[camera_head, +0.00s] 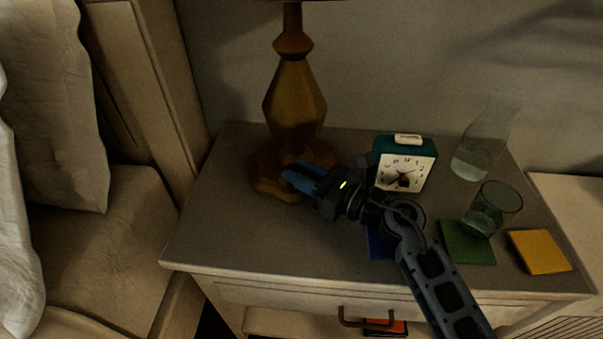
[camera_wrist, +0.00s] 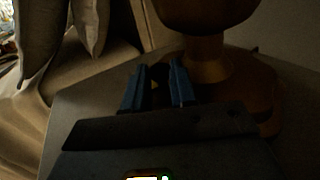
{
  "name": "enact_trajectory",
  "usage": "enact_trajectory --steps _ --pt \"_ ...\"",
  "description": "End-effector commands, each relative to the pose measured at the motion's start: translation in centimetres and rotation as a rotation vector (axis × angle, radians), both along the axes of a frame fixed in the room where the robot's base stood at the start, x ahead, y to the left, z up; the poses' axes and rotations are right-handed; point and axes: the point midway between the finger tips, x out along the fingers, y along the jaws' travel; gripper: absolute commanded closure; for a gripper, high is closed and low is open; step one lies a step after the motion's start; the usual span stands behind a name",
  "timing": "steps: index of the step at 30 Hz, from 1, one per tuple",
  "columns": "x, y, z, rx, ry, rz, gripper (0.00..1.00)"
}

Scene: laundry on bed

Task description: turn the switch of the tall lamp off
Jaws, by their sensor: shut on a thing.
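The tall lamp (camera_head: 294,95) has a faceted amber-brown body and a wide base on the nightstand; its shade is almost wholly out of view. In the wrist view the lamp's base (camera_wrist: 262,100) is just beyond and to the right of my fingers. My gripper (camera_head: 290,175) reaches in from the right, its blue fingertips at the front of the base. In the wrist view my gripper (camera_wrist: 156,84) is shut on a small yellowish piece, apparently the lamp switch (camera_wrist: 154,86). The switch is hidden in the head view. The scene is dim, with no glow on the lamp body.
A teal alarm clock (camera_head: 405,165) stands right of my gripper. A carafe (camera_head: 482,150), a glass (camera_head: 494,207), a green coaster (camera_head: 467,243) and a yellow coaster (camera_head: 540,251) lie farther right. The nightstand's (camera_head: 225,220) front left is clear. The bed (camera_head: 110,245) is at left.

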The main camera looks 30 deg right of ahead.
Motion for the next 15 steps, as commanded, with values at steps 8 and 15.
enact_trajectory --steps 8,15 --pt "0.12 0.02 0.15 0.000 -0.003 -0.002 0.63" --pt "0.07 0.02 0.07 0.001 -0.002 -0.002 0.50"
